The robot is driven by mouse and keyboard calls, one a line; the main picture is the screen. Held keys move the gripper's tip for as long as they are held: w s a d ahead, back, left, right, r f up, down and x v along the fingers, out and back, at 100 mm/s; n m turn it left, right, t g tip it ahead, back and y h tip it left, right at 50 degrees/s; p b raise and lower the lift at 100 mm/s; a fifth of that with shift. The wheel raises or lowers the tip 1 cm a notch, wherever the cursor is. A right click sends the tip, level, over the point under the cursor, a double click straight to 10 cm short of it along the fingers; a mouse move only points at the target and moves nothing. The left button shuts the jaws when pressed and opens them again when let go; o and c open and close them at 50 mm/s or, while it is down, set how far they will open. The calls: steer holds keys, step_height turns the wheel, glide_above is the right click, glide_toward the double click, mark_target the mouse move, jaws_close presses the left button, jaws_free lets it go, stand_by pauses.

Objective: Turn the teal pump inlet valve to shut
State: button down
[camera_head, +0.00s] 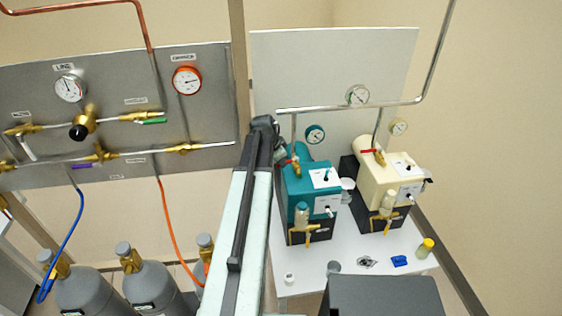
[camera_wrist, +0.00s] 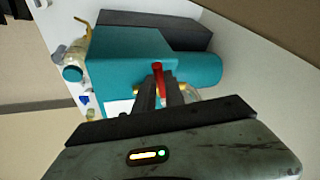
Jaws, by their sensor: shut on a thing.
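The teal pump (camera_head: 292,188) stands on the white table and fills the upper middle of the wrist view (camera_wrist: 120,48). Its inlet valve has a brass body (camera_head: 296,166) under a steel pipe and a red lever handle (camera_wrist: 157,68). My gripper (camera_wrist: 159,88) is shut on the red handle, with its dark fingers on either side and the handle's end showing beyond them. Brass fittings show on both sides of the fingers. In the head view my arm hides part of the pump's left side, and the grip itself is hard to make out.
A cream pump (camera_head: 375,188) with its own red-handled valve stands to the right. The table (camera_head: 310,271) carries a blue item (camera_head: 399,261) and a yellow-capped bottle (camera_head: 425,247). A gauge panel (camera_head: 215,110) and grey cylinders (camera_head: 150,285) are at left.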

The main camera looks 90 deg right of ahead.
steer(key=shift+s, duration=0.1)
steer(key=c, duration=1.4)
jaws_free()
steer(key=shift+s+d, duration=0.1)
steer(key=shift+s, duration=0.1)
steer(key=shift+c, duration=0.2)
steer(key=p+v, duration=0.7)
steer(key=v, duration=0.1)
steer(key=shift+c, duration=0.3)
